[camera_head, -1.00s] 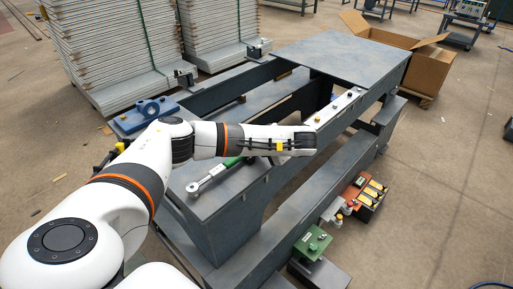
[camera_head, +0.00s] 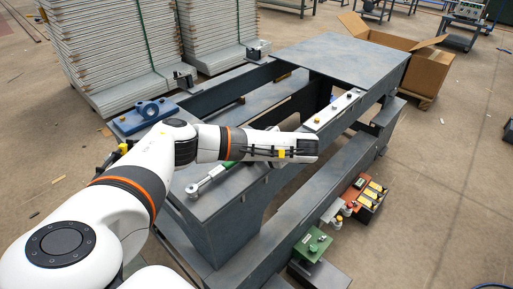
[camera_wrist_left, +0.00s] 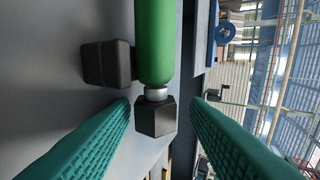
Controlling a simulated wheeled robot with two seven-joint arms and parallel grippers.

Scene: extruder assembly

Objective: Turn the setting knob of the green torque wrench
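The green torque wrench lies on the grey metal frame; its silver ratchet head (camera_head: 203,184) and part of its green handle (camera_head: 230,164) show in the head view, and my left arm hides the rest. In the left wrist view the green handle (camera_wrist_left: 154,40) ends in a silver collar and a black faceted setting knob (camera_wrist_left: 155,118). My left gripper (camera_wrist_left: 160,106) is open, its teal ribbed fingers either side of the knob with gaps visible. The left fingers are hidden in the head view. My right gripper is not in view.
A black block (camera_wrist_left: 105,64) sits beside the handle. A blue bracket (camera_head: 148,112) stands at the frame's left end. A pale bar (camera_head: 335,110) with small knobs lies to the right. A green box (camera_head: 312,244) and other units sit low at the right.

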